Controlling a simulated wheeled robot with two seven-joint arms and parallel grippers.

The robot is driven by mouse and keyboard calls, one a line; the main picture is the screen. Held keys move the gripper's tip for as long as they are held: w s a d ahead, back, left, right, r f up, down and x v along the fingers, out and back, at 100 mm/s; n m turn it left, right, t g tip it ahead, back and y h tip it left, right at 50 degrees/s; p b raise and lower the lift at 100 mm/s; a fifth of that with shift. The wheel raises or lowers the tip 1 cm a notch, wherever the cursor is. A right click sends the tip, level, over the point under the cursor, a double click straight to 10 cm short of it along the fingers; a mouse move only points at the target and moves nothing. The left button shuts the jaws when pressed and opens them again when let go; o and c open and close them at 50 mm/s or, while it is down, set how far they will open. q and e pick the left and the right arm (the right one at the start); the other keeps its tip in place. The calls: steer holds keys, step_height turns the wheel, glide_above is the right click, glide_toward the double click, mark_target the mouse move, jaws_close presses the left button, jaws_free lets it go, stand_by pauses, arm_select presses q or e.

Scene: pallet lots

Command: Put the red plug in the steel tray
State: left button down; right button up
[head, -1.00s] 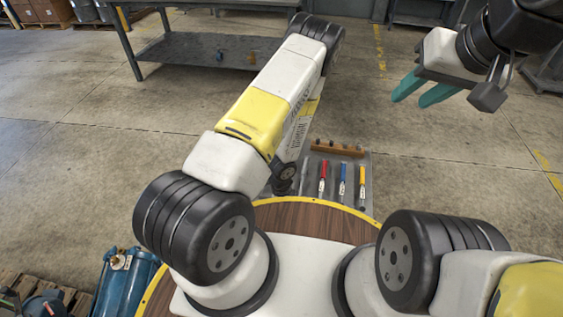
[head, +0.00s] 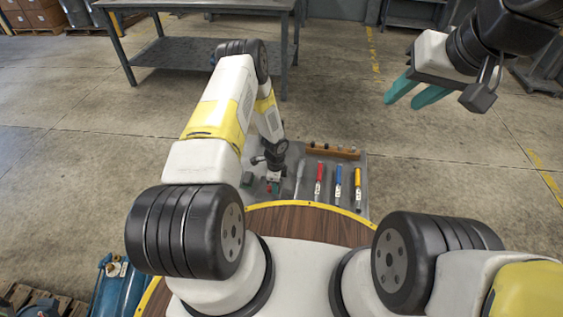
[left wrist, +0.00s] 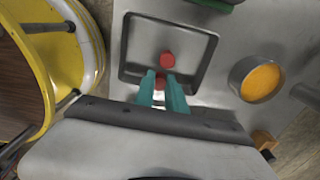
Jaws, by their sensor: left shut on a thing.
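The steel tray (left wrist: 197,52) is a shallow square recess with a dark rim, seen in the left wrist view. My left gripper (left wrist: 161,80) has its teal fingers close together on a red plug (left wrist: 160,84), at the near side of the tray. A second red patch (left wrist: 167,60) shows just beyond the fingertips, against the tray floor; I cannot tell whether it is a separate piece. In the head view my left gripper (head: 272,180) points down at the bench's left end, and its fingers are mostly hidden. My right gripper (head: 401,103) is open and empty, raised at the upper right.
A round grey cup with an orange inside (left wrist: 261,82) stands right of the tray. Red (head: 319,179), blue (head: 338,182) and yellow (head: 358,184) handled tools lie to the right on the grey surface. A wooden block rack (head: 332,151) stands behind them.

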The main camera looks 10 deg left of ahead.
arm_select(q)
steer(key=shift+f, duration=0.4)
steer(key=c, duration=1.4)
jaws_free()
